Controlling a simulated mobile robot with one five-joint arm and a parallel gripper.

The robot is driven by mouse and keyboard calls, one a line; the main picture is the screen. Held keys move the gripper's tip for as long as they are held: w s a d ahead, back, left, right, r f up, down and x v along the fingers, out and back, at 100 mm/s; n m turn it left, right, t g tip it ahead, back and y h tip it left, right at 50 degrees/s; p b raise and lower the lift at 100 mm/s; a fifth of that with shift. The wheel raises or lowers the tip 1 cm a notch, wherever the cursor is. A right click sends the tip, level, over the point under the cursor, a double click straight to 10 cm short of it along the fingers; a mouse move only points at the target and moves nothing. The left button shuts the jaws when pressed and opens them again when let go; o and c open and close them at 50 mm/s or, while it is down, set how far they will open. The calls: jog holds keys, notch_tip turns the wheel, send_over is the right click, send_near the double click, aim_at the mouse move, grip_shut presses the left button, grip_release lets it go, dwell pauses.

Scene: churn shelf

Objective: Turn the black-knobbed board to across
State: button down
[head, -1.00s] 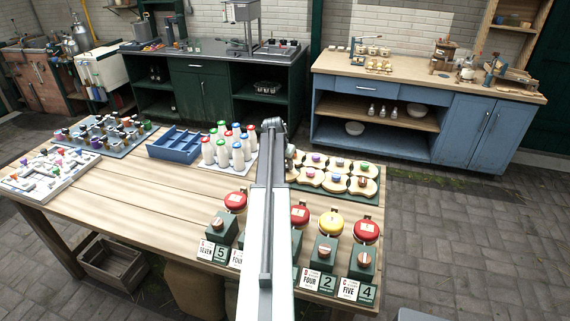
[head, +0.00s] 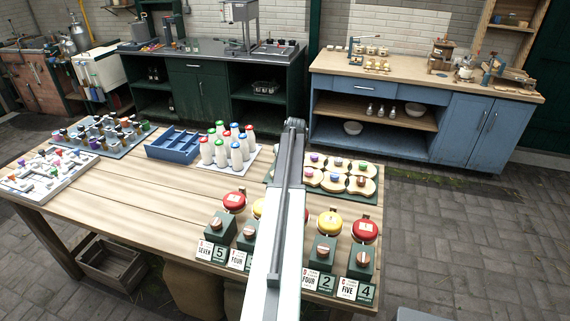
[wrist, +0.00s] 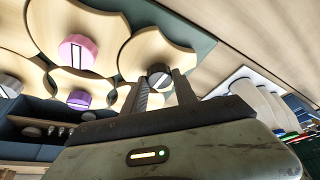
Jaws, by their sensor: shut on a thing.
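In the wrist view the black knob (wrist: 159,77) sits on a pale wooden board (wrist: 165,42) with curved, scalloped edges. My gripper (wrist: 162,84) has a finger on each side of the knob and is shut on it. A pale line shows on the knob's face. In the head view my arm hides the black-knobbed board and my gripper.
A pink-knobbed board (wrist: 78,50) lies close beside it in the wrist view. White bottles (head: 235,150) with coloured caps stand left of the boards, near a blue divided tray (head: 173,146). Red and yellow round-topped stands (head: 364,230) line the front edge. The table's left middle is clear.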

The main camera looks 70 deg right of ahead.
jog(key=shift+n+y, duration=0.3)
jog(key=shift+n, duration=0.4)
jog(key=c, duration=1)
grip_release()
jog(key=shift+s+r+p, duration=0.1)
jog(key=shift+r+p, duration=0.3)
jog(key=shift+p, duration=0.05)
jog(key=p+v, duration=0.6)
jog(key=v, duration=0.1)
jog(key=shift+s+a+f, duration=0.1)
